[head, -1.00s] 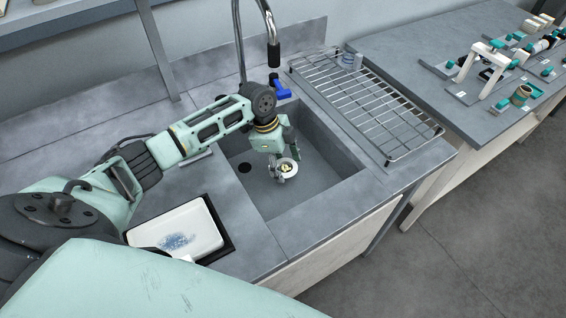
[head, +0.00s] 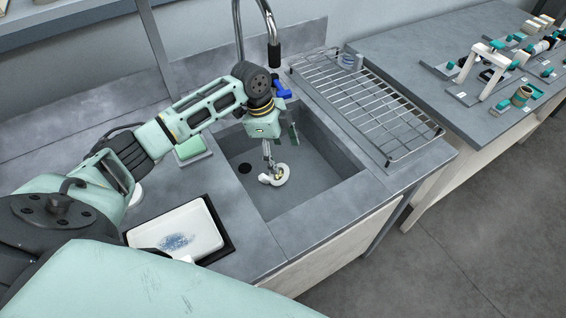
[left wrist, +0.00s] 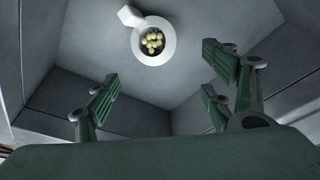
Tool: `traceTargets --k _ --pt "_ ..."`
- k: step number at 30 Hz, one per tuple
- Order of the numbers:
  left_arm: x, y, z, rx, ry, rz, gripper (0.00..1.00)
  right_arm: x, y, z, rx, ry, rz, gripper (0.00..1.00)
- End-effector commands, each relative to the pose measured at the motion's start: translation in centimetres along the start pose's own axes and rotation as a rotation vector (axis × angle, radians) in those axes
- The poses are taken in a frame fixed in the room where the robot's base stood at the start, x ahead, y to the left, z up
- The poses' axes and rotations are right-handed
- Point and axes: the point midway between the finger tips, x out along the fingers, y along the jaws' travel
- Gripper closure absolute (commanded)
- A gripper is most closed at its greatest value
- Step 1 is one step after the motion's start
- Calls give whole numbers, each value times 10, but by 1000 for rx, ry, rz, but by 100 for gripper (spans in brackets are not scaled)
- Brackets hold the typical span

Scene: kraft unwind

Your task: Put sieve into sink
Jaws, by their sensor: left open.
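The sieve (head: 281,177) is a small white round cup with a short handle, holding several yellowish pieces. It lies inside the grey sink (head: 318,182), apparently on its floor. In the left wrist view the sieve (left wrist: 168,46) is beyond the fingers and clear of them, at the upper middle. My left gripper (head: 280,148) points down into the sink above the sieve; in the head view one finger overlaps the sieve's back edge. The left wrist view shows its fingers (left wrist: 162,86) spread wide with nothing between them. My right gripper is not in view.
A dark drain hole (head: 245,168) is left of the sieve. The tap (head: 273,50) rises behind the sink. A wire drying rack (head: 365,100) stands to the right. A white tray (head: 205,228) and a green sponge-like block (head: 189,148) lie on the left counter.

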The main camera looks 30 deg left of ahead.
Motion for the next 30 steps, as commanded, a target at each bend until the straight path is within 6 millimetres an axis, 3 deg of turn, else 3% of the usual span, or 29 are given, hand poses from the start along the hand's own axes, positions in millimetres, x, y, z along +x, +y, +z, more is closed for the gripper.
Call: traceTargets --k 6,12,30 --pt "-47 -1 0 1 0 -4 25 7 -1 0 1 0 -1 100" --pt "-71 0 0 0 0 -2 25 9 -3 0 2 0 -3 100" --pt "-77 0 0 0 -1 0 25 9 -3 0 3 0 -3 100"
